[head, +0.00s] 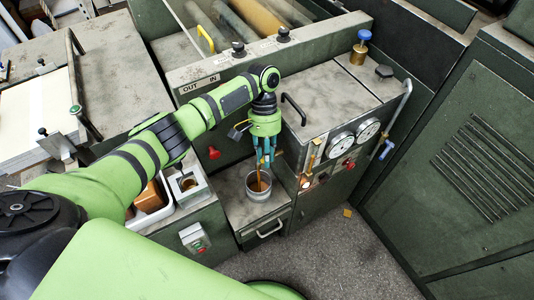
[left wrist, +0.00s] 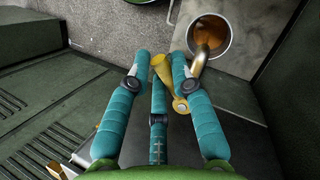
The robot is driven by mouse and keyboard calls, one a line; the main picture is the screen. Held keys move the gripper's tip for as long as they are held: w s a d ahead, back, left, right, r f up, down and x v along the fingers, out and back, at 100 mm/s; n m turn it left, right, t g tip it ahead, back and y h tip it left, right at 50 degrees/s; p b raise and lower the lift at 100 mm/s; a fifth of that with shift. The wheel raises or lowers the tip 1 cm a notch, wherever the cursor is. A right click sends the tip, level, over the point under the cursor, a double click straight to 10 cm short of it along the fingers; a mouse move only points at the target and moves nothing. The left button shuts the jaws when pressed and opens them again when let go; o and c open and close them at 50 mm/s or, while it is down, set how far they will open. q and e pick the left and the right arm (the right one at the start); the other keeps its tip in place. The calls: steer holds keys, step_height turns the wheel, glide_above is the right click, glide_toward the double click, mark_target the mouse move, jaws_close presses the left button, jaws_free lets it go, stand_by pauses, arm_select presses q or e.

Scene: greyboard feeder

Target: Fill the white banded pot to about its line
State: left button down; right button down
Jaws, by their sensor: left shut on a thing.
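The pot (head: 258,197) is pale grey-white and stands upright on a low ledge below the machine front. Amber-brown liquid shows inside it, and the pot also shows in the left wrist view (left wrist: 227,50). I cannot make out its line or the liquid's level against it. A brass spout (left wrist: 197,67) ends over the pot's mouth. My left gripper (head: 265,160) is above and beside the pot, its teal fingers closed around a yellow brass tap lever (left wrist: 161,70). The lever is mostly hidden by the fingers in the head view. My right gripper is not in view.
Two round gauges (head: 341,145) and a black handle (head: 293,108) are on the machine right of my gripper. A switch box (head: 195,238) and a metal tray with a round opening (head: 187,183) are to the left. The floor (head: 330,255) in front is mostly clear.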

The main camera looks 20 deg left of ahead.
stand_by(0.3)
arm_select(q)
steer(key=c, duration=1.1)
jaws_free()
steer(key=v, duration=1.2)
